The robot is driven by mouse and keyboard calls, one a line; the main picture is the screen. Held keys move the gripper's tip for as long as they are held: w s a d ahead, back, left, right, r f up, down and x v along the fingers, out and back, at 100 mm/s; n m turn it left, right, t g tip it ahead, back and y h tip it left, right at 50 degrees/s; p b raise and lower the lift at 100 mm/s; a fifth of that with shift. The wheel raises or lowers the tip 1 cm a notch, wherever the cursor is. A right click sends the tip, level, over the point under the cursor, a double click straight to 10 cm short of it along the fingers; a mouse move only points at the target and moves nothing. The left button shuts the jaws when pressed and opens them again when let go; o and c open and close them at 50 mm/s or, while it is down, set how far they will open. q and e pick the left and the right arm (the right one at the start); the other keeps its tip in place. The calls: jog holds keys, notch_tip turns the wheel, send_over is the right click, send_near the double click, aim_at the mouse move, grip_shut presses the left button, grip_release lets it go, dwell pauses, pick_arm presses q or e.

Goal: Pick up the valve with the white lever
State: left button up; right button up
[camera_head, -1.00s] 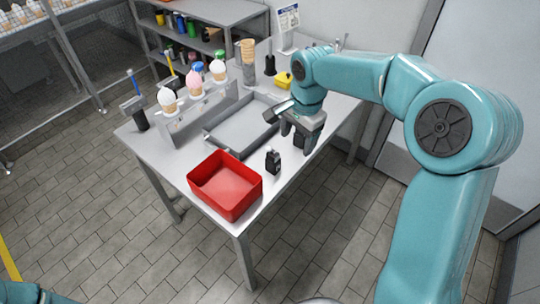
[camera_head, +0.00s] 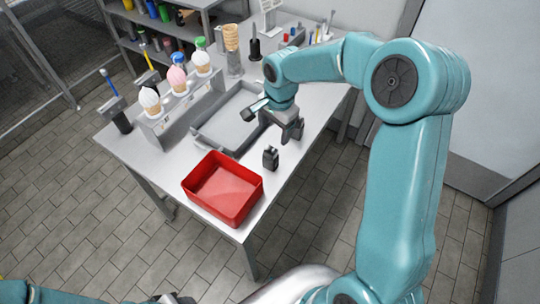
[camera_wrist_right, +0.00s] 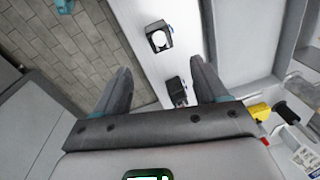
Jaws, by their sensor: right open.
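A small dark block-like item (camera_head: 270,158) stands on the table beside the red bin, apart from my right gripper (camera_head: 290,132). In the right wrist view, one dark item with a white round part (camera_wrist_right: 159,40) lies beyond my open right gripper (camera_wrist_right: 162,70). A second dark item (camera_wrist_right: 177,91) shows between the fingers, nearer the palm, with no visible contact. The white part may be the valve's white lever, but its shape is too small to tell. At the bottom edge of the head view, only a dark piece of my left gripper (camera_head: 172,298) shows.
The red bin (camera_head: 188,188) stands at the table's near corner. A shallow grey tray (camera_head: 203,133) lies behind it. A rack (camera_head: 158,126) holds several ice cream cones to the left. In the wrist view, a yellow item (camera_wrist_right: 258,110) lies right of the gripper.

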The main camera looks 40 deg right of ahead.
aim_at(270, 148)
jog(key=f, duration=0.4)
jog(key=shift+w+a+f, duration=0.1)
jog(key=shift+w+f, duration=0.05)
jog(key=shift+w, duration=0.25)
jog(key=shift+a+f+p, duration=0.1)
jog(key=shift+f+p, duration=0.1)
jog(key=shift+p, duration=0.1)
jog(key=shift+s+f, duration=0.15)
jog(key=shift+f, duration=0.2)
jog(key=f, duration=0.1)
jog(key=f+p, duration=0.1)
jog(key=f, duration=0.2)
jog(key=shift+w+a+p, duration=0.15)
jog(key=shift+w+p, duration=0.1)
jog(key=shift+p, duration=0.1)
jog(key=shift+w+f, duration=0.15)
jog(key=shift+f, duration=0.05)
jog(key=shift+s+r, duration=0.1)
jog(key=shift+s, duration=0.1)
jog(key=c, duration=0.4)
grip_shut()
